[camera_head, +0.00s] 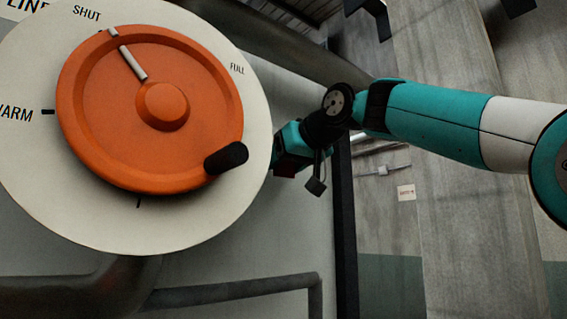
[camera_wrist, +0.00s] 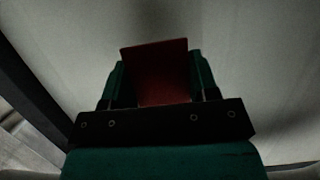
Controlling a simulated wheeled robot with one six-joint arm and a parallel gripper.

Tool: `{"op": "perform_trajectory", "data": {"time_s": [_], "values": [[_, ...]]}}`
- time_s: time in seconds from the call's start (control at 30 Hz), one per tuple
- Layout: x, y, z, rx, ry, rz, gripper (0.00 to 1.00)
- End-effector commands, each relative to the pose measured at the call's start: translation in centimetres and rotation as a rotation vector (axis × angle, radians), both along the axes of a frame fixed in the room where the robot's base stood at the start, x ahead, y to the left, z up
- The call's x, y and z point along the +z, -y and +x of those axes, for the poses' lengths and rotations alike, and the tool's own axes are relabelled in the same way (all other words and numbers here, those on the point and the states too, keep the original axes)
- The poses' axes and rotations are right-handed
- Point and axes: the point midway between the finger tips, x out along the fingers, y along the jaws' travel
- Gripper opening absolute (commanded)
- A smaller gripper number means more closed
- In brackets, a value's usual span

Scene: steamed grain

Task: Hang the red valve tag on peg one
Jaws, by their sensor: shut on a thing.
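The red valve tag (camera_wrist: 162,82) shows in the wrist view as a dark red plate between the two green fingers. My gripper (camera_wrist: 155,72) is shut on it, and the tag's far edge stands out past the fingertips. In the head view my gripper (camera_head: 284,153) is partly hidden behind the right edge of the big dial, with a small dark red patch below it. I cannot make out any peg in either view. In the wrist view a plain pale surface lies beyond the tag; I cannot tell how far away.
A large orange handwheel (camera_head: 205,110) with a black knob (camera_head: 226,158) sits on a white dial (camera_head: 150,235) marked SHUT, FULL and WARM, filling the left. A grey pipe (camera_head: 235,291) runs below. A dark upright post (camera_head: 345,230) stands right of the dial.

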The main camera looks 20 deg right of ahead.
Motion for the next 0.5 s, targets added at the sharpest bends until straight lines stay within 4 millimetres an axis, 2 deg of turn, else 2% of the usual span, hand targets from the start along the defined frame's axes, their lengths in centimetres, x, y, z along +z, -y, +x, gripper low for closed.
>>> {"op": "perform_trajectory", "data": {"time_s": [0.5], "values": [[0.0, 0.5, -1.6, 0.0, 0.001, -0.001, 0.31]]}}
